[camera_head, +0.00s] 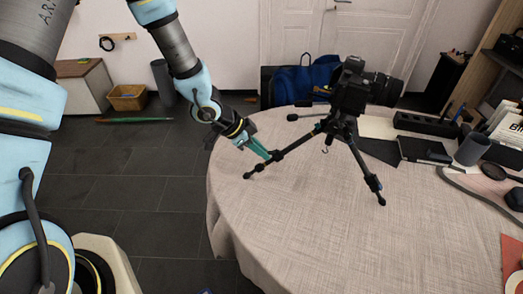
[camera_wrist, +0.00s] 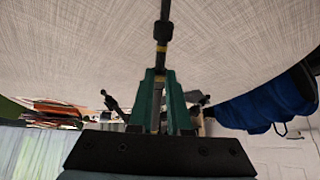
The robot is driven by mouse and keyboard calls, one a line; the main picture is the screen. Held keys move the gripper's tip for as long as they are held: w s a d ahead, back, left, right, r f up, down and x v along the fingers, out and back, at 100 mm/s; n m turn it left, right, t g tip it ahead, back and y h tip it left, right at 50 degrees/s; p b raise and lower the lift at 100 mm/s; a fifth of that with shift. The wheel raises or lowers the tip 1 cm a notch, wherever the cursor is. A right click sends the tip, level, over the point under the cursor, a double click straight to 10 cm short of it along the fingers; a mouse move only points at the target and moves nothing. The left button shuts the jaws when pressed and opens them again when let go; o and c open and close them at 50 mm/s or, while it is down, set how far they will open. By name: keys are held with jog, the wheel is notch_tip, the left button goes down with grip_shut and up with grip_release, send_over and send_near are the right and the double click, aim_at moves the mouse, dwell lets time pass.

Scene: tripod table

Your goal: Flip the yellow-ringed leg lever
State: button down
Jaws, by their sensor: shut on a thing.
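A black tripod (camera_head: 340,128) stands on the table with a camera (camera_head: 352,88) on top. Its left leg (camera_head: 291,148) slopes down to a foot near the table's left edge. In the wrist view, this leg (camera_wrist: 164,12) runs down toward my fingers, with a black clamp (camera_wrist: 162,32) and a thin yellow ring (camera_wrist: 161,48) just beyond the fingertips. My gripper (camera_head: 269,157) is at this leg, its green fingers (camera_wrist: 160,76) closed from both sides. The fingers hide most of what they hold, and I cannot tell lever from tube there.
The round table (camera_head: 290,220) has a pale cloth and is bare in front of the tripod. Another leg (camera_head: 371,183) stands to the right. A dark notebook, a cup (camera_head: 472,149) and other items lie at the right. A blue bag (camera_head: 303,78) is behind.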

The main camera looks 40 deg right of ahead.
jog(key=shift+s+d+r+p, duration=0.1)
jog(key=shift+d+r+p, duration=0.15)
jog(key=shift+r+p, duration=0.8)
dwell(0.9)
jog(key=shift+s+d+r+p, duration=0.35)
jog(key=shift+d+r+p, duration=0.2)
jog(key=shift+p, duration=0.5)
dwell(1.0)
jog(key=c, duration=1.3)
grip_release()
jog(key=shift+p+v, duration=1.2)
jog(key=shift+v, duration=1.75)
